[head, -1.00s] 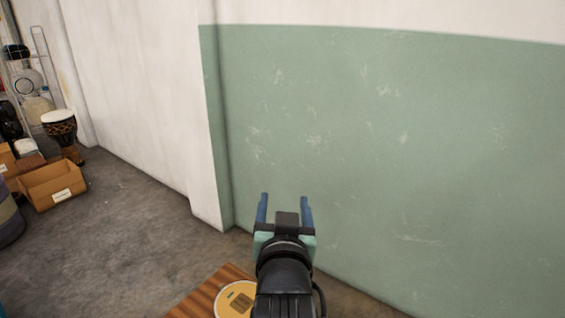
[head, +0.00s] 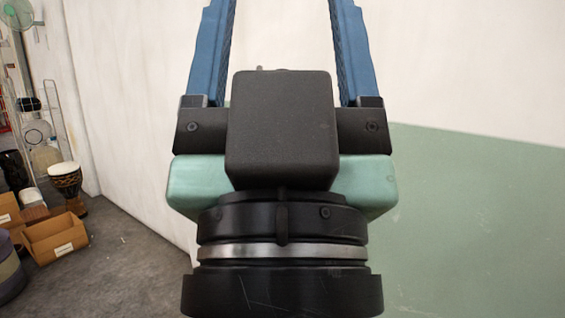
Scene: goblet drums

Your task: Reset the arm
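My gripper (head: 281,20) fills the middle of the head view, close to the camera and pointing up. Its two blue fingers stand wide apart, and their tips run out of the top of the picture. Nothing shows between the fingers in the part I can see; only the pale wall is behind them. The black gripper body and wrist hide the lower middle of the view.
A white and green wall (head: 480,220) stands behind my gripper. At the left are a goblet drum (head: 66,180), an open cardboard box (head: 55,240), a wire rack (head: 62,110) and a green fan (head: 17,13). Grey floor (head: 125,270) between them and my arm is clear.

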